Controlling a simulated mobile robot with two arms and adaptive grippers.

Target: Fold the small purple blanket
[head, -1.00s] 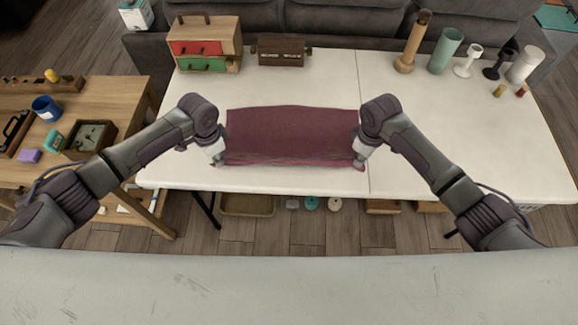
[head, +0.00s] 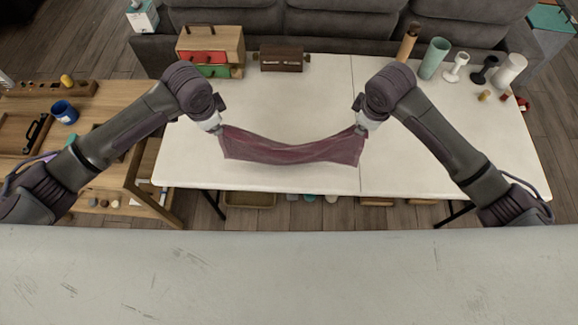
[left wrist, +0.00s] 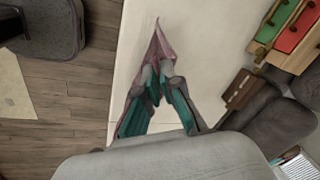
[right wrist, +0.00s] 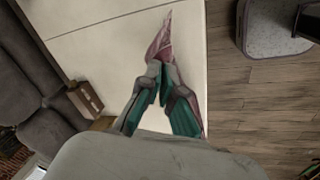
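The small purple blanket (head: 290,152) hangs between my two grippers above the white table (head: 290,95), sagging in the middle. My left gripper (head: 217,130) holds its left end and my right gripper (head: 361,131) holds its right end. In the left wrist view the left fingers (left wrist: 155,80) are closed on the blanket (left wrist: 160,45). In the right wrist view the right fingers (right wrist: 158,75) are closed on the blanket (right wrist: 160,42). Whether its lower edge touches the table cannot be told.
A small drawer chest (head: 211,48) and a dark wooden box (head: 285,58) stand at the table's back. A green cylinder (head: 434,58), candle holders and a white cylinder (head: 510,68) stand back right. A wooden side table (head: 125,160) is on the left. The white tabletop around the blanket is clear.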

